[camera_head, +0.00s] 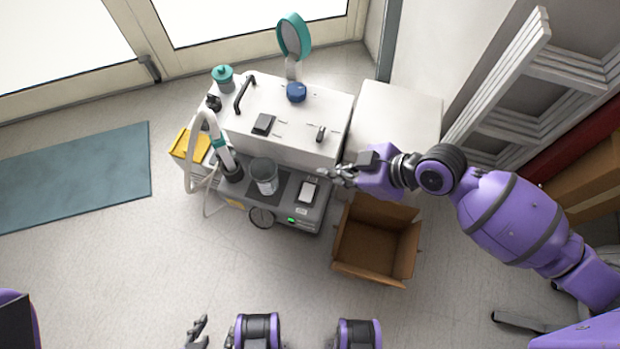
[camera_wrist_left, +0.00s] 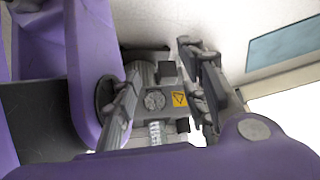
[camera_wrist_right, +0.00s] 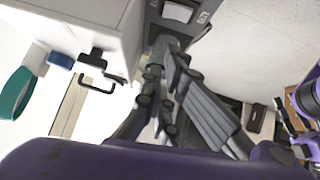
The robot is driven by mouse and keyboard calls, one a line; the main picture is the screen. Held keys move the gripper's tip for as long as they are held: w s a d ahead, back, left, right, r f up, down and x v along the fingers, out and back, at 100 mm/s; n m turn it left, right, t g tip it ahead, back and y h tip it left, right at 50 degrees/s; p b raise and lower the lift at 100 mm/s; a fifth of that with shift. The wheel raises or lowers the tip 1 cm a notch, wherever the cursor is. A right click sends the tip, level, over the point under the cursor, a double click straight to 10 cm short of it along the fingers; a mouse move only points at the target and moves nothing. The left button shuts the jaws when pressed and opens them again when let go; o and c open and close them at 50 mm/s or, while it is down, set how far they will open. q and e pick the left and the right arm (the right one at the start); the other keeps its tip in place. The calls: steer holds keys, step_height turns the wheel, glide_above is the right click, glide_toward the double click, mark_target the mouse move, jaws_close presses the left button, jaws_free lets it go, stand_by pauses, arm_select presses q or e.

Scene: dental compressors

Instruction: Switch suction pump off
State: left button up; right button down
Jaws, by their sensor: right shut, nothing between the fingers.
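The suction pump is a low grey unit (camera_head: 283,205) in front of a white cabinet, with a green light on its front edge. A white rocker switch (camera_head: 308,191) in a dark frame sits on its top right; it also shows at the top of the right wrist view (camera_wrist_right: 178,12). My right gripper (camera_head: 327,175) is shut and empty, its fingertips just right of and above the switch in the head view; I cannot tell if they touch anything. My left gripper (camera_head: 197,333) is low at the picture's bottom, open and empty, away from the pump.
The white cabinet (camera_head: 290,105) rises behind, with a black handle (camera_head: 244,95). An open cardboard box (camera_head: 375,247) stands at right. Floor in front is clear.

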steer(key=b, duration=0.2)
glide_above(309, 188)
steer(key=f, duration=0.7)
steer(key=shift+s+a+f, duration=0.1)
steer(key=shift+s+a, duration=0.05)
steer(key=shift+s, duration=0.05)
step_height(309, 188, down, 3)
steer(key=shift+w+r+b, duration=0.1)
steer(key=shift+r+b, duration=0.1)
steer(key=shift+b, duration=0.45)
arm_select(q)
steer(key=shift+w+d+f, duration=0.1)
steer(key=shift+w+f, duration=0.1)
steer(key=shift+f, duration=0.7)
steer(key=shift+w+f, duration=0.15)
steer(key=shift+f, duration=0.7)
arm_select(e)
steer(key=shift+w+d+f, duration=0.15)
steer(key=shift+d+f, duration=0.05)
steer(key=shift+f, duration=0.45)
arm_select(q)
steer(key=shift+s+f, duration=0.15)
